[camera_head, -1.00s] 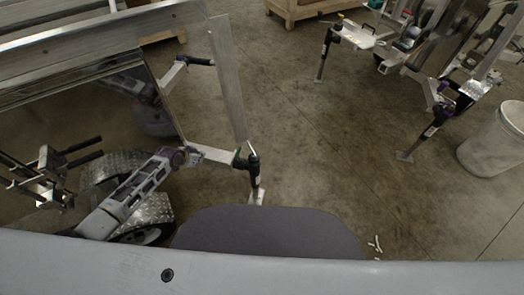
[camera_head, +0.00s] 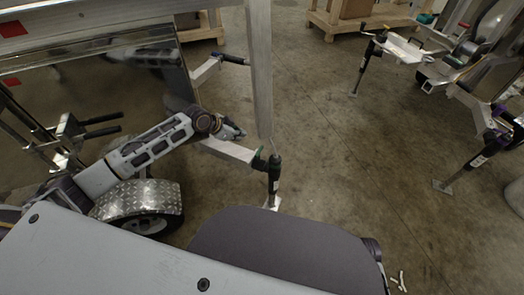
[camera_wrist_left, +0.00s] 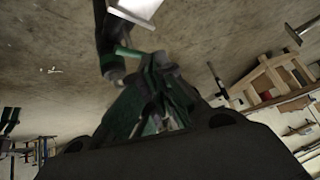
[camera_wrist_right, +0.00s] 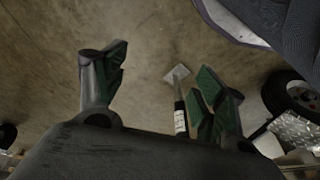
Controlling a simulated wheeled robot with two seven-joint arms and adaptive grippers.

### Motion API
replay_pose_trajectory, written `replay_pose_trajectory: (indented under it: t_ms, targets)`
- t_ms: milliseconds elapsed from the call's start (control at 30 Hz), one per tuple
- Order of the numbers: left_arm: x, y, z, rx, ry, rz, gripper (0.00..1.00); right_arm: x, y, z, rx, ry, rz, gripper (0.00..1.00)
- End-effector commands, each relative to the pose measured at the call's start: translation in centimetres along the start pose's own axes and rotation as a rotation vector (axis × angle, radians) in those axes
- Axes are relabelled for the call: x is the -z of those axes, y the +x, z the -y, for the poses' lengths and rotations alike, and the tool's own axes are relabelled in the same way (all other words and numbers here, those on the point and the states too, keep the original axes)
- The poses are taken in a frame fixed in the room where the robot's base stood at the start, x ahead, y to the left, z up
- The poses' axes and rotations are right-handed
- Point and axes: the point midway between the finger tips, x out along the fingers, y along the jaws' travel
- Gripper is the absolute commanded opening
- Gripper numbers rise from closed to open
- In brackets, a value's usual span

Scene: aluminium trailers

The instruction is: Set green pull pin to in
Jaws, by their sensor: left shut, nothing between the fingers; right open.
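The green pull pin (camera_head: 258,153) sits at the outer end of a trailer's square aluminium arm, beside the black jack (camera_head: 274,172). In the left wrist view a green bar (camera_wrist_left: 129,51), likely the pin, sticks out beside the black jack (camera_wrist_left: 108,45). How far it is inserted I cannot tell. My left gripper (camera_head: 238,133) is above the aluminium arm, a little left of the pin and apart from it. Its fingers (camera_wrist_left: 155,85) are shut and empty. My right gripper (camera_wrist_right: 160,75) is open and empty. A jack leg (camera_wrist_right: 180,115) shows beyond its fingers.
The trailer's long aluminium rail (camera_head: 260,70) rises just behind the pin. A diamond-plate fender (camera_head: 145,197) and wheel are at lower left. Another trailer with jacks (camera_head: 485,150) stands at right. The concrete floor between them is mostly clear.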

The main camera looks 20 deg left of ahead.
Motion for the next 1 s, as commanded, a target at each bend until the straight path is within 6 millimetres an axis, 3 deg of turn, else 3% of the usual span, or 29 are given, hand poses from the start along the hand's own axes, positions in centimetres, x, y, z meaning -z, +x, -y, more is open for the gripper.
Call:
replay_pose_trajectory:
  t_ms: [500,1000]
  targets:
    - [1.3,-1.6,-3.9,-0.093,0.137,-0.001,0.0,0.4,-2.6,0.5,0.012,-0.007,-0.022,0.71]
    - [1.4,-1.6,-4.0,-0.097,0.14,-0.001,0.0,0.4,-2.9,0.5,0.012,-0.008,-0.024,0.71]
